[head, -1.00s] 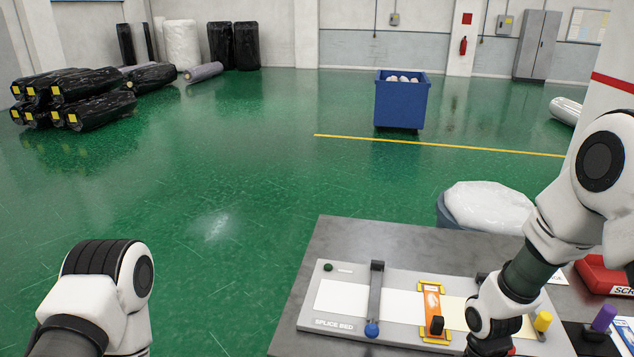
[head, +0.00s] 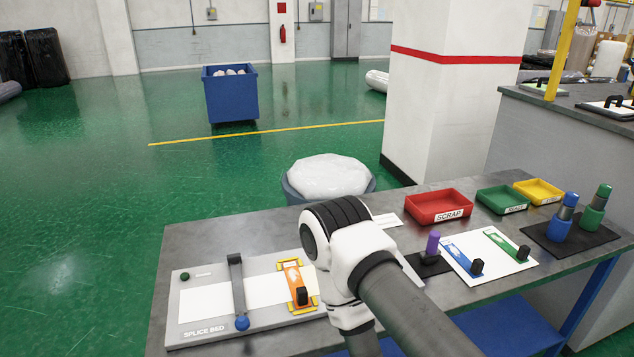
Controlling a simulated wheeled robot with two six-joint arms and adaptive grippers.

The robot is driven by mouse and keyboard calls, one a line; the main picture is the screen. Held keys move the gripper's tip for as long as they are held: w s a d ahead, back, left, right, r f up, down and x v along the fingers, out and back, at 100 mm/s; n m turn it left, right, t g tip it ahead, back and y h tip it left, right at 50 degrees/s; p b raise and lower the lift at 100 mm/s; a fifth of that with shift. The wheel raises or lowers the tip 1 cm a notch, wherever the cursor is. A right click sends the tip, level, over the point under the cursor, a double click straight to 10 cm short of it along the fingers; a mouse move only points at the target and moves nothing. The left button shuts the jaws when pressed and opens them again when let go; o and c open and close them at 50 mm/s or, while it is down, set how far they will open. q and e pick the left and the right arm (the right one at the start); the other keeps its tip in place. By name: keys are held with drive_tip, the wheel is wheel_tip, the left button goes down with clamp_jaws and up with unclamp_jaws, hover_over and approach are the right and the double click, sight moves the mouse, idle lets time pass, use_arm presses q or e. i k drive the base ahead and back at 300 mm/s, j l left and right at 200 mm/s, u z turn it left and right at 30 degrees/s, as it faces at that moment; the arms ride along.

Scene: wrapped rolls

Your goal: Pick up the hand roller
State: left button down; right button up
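An item with an upright purple handle (head: 433,245) stands on a small dark pad (head: 416,260) on the grey table, just right of my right arm. It may be the hand roller, but its lower part is too small to tell a roller. My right arm crosses the middle of the head view in front of the table, its elbow over the right end of the splice bed (head: 205,325). The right gripper is out of sight beyond or below the arm. My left arm and gripper are out of the frame.
The splice bed holds a blue-knobbed bar (head: 238,290) and an orange tool (head: 296,285). Right of the purple handle lie a white card (head: 490,264), a red SCRAP tray (head: 438,206), green and yellow trays, and blue and green bottles (head: 560,220). A lined bin (head: 328,180) stands behind.

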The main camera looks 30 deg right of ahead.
sight(429, 256)
drive_tip(key=z, duration=1.65)
drive_tip(key=i+l+u, duration=0.1)
drive_tip(key=l+u, duration=0.2)
drive_tip(key=u, duration=0.15)
drive_tip(key=l+u, duration=0.65)
drive_tip(key=u, duration=0.3)
